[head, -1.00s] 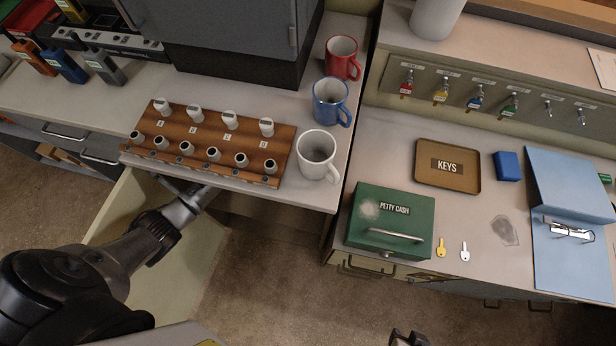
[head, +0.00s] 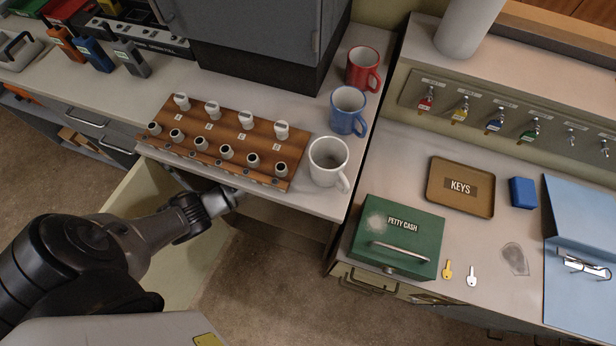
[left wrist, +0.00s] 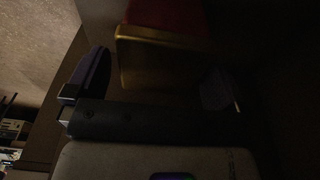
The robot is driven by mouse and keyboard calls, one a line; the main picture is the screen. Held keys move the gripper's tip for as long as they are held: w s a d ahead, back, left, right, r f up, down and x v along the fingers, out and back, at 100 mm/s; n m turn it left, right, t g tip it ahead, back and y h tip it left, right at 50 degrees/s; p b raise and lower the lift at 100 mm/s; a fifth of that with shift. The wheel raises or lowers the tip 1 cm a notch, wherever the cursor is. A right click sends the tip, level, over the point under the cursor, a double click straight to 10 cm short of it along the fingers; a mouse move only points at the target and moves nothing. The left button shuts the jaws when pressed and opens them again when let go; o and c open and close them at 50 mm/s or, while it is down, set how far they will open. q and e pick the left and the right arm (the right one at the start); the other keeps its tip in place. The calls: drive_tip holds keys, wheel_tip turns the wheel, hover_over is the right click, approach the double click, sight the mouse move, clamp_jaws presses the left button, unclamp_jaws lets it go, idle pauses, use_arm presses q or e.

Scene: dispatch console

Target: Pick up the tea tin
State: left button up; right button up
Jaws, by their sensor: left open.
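In the left wrist view, a boxy thing with a dull gold side and a red face (left wrist: 160,52) stands in a dark space; it looks like the tea tin, but no label is readable. My left gripper (left wrist: 157,76) is open, with one dark finger on each side of the tin. I cannot tell whether either finger touches it. In the head view my left arm reaches in under the desktop beside an open cupboard door (head: 150,200), and the desk hides the gripper and the tin. My right gripper is not in view.
Above the arm, the desktop carries a wooden board with knobs and sockets (head: 225,150) and white (head: 328,162), blue (head: 348,110) and red mugs (head: 363,68). A green petty cash box (head: 398,237) sits on the right counter. The cupboard space around the gripper is dark.

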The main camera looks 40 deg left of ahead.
use_arm(q)
drive_tip(key=shift+w+d+f+b, duration=0.15)
drive_tip(key=shift+f+b, duration=0.1)
drive_tip(key=shift+f, duration=0.55)
drive_tip(key=shift+d+f+b, duration=0.1)
drive_tip(key=shift+f+b, duration=0.1)
drive_tip(key=shift+f, duration=0.55)
drive_tip(key=shift+c, duration=0.2)
drive_tip(key=c, duration=0.7)
drive_tip(key=shift+c, duration=0.6)
drive_tip(key=shift+r, duration=0.15)
